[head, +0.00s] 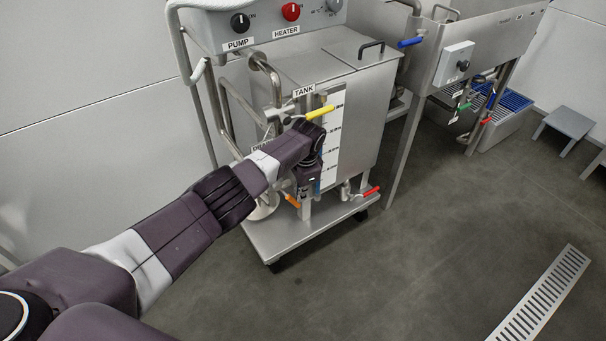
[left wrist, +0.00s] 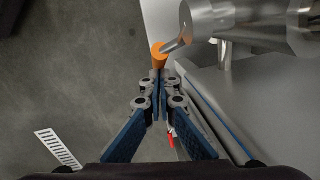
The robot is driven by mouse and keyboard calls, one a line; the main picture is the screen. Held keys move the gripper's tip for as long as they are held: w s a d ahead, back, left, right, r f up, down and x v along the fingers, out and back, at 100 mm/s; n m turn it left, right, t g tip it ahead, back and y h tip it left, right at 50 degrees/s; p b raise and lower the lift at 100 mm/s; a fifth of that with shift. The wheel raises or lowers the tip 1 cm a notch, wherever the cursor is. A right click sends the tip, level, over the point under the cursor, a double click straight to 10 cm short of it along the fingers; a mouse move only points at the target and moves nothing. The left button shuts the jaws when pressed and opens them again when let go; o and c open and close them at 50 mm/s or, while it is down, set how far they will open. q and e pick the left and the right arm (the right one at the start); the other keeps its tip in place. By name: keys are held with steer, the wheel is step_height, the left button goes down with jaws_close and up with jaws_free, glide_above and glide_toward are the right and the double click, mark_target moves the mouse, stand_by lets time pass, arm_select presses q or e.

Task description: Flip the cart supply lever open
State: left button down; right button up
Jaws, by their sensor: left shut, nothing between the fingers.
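The cart (head: 345,100) is a steel tank on a wheeled base, with yellow (head: 320,112), orange (head: 292,200) and red (head: 371,191) lever handles. No readable label shows which one is the supply lever. My left gripper (head: 299,192) points down in front of the tank, partly hidden by my wrist, close to the orange handle. In the left wrist view my left gripper (left wrist: 159,78) is shut and empty. The orange handle (left wrist: 159,54) is just beyond its fingertips, on a steel pipe; I cannot tell whether they touch. My right gripper is not in view.
A control panel (head: 262,22) with pump and heater knobs tops the cart. A steel sink unit (head: 480,45) with a blue lever (head: 410,42) stands to the right. A small stool (head: 568,122) and a floor grate (head: 540,298) are farther right. The floor between is clear.

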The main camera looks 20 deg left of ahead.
mark_target(294, 201)
arm_select(q)
steer(key=shift+s+a+f, duration=0.25)
steer(key=shift+s+f, duration=0.05)
steer(key=shift+f, duration=0.1)
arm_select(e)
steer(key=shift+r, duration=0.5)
arm_select(q)
steer(key=shift+s+a+f, duration=0.15)
steer(key=shift+s+f, duration=0.1)
steer(key=shift+s+a+f+p, duration=0.45)
steer(key=shift+s+a+p, duration=0.1)
steer(key=shift+p, duration=0.1)
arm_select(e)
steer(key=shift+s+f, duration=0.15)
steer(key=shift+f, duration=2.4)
arm_select(q)
steer(key=shift+d+r, duration=0.1)
steer(key=shift+d, duration=0.05)
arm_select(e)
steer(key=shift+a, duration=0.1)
